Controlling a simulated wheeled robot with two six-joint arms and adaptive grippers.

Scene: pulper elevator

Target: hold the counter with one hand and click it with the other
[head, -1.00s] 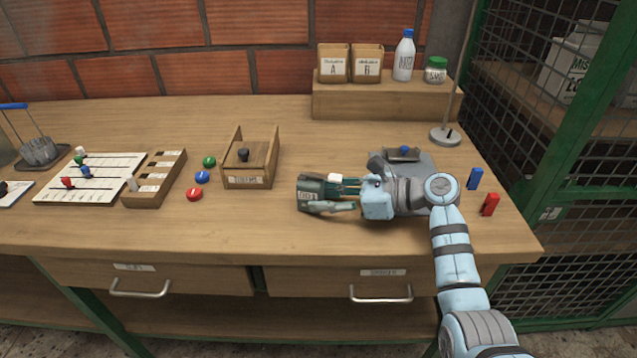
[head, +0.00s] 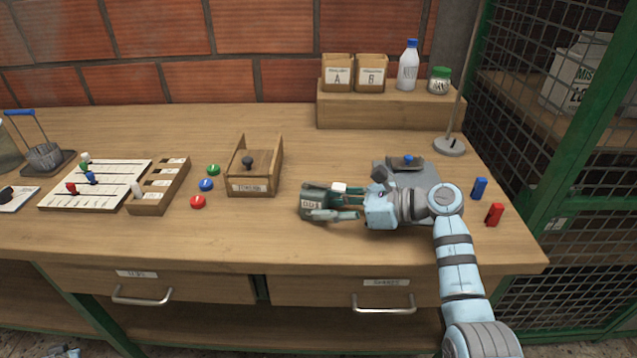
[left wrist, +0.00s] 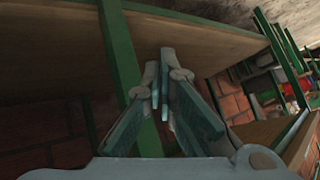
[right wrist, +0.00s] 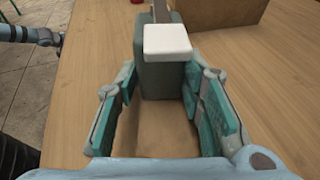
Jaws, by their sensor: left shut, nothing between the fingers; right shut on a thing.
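The counter (head: 312,203) is a small dark grey-green box with a white button (head: 339,187) and a number window whose digits I cannot read surely. It is at the front middle of the bench in the head view. My right gripper (right wrist: 160,92) is shut on the counter (right wrist: 158,78), with fingers on both sides; the white button (right wrist: 167,40) stays uncovered. My left gripper (left wrist: 163,82) is shut and empty, away from the counter and low beside the bench. A bit of it seems to show at the head view's bottom left corner (head: 65,352).
A wooden box (head: 254,184), coloured buttons (head: 205,185), a slotted tray (head: 160,188) and a white board with pegs (head: 98,186) lie left of the counter. Red (head: 494,214) and blue (head: 479,188) pieces stand at right. The bench front left of the counter is clear.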

